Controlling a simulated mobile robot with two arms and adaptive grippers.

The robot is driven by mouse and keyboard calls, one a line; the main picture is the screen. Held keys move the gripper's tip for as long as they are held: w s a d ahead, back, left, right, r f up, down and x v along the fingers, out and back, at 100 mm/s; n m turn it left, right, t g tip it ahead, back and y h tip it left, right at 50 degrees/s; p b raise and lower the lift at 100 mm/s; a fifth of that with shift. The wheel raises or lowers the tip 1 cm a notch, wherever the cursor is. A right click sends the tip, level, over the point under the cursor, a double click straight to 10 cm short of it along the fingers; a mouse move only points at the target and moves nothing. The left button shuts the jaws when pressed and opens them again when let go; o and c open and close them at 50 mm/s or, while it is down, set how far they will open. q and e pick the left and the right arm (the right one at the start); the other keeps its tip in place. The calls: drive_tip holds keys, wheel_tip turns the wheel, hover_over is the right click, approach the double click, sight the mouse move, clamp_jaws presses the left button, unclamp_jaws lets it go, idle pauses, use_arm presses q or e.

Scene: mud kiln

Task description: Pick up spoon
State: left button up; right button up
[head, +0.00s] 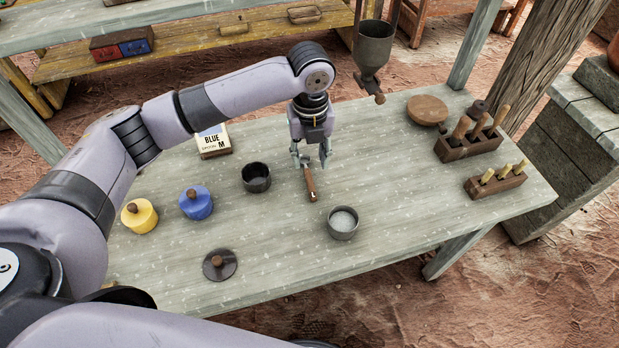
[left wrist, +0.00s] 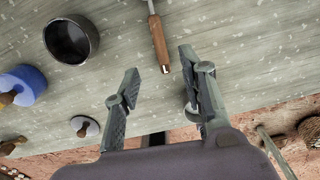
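A tool with a brown wooden handle (head: 310,186) and a thin metal shaft lies on the grey-green table, and I take it for the spoon. Its far end is hidden by the gripper in the head view and cut off in the left wrist view (left wrist: 159,40). My left gripper (head: 311,157) is open and points down over its far part. In the left wrist view the two fingers (left wrist: 158,65) stand apart with nothing between them, and the handle end lies just beyond them. My right gripper is not in view.
A dark empty cup (head: 256,177) and a grey cup with pale contents (head: 343,223) stand near the tool. Blue (head: 196,203) and yellow (head: 139,216) lidded jars and a dark lid (head: 219,265) are left. Wooden tool racks (head: 469,143) stand right. A metal funnel (head: 373,48) hangs behind.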

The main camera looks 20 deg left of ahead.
sight(310, 181)
use_arm(q)
wheel_tip(310, 181, down, 4)
drive_tip(key=shift+w+r, duration=0.15)
drive_tip(key=shift+r, duration=0.1)
drive_tip(key=shift+f, duration=0.15)
drive_tip(key=shift+f+p, duration=0.35)
drive_tip(key=shift+f, duration=0.05)
wheel_tip(310, 181, down, 4)
drive_tip(key=shift+a+r+p, duration=0.1)
drive_tip(key=shift+r+p, duration=0.1)
drive_tip(key=shift+p, duration=0.15)
drive_tip(key=shift+f, duration=0.35)
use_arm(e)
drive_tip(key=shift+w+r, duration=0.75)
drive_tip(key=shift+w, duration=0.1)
use_arm(q)
drive_tip(key=shift+c, duration=0.3)
clamp_jaws()
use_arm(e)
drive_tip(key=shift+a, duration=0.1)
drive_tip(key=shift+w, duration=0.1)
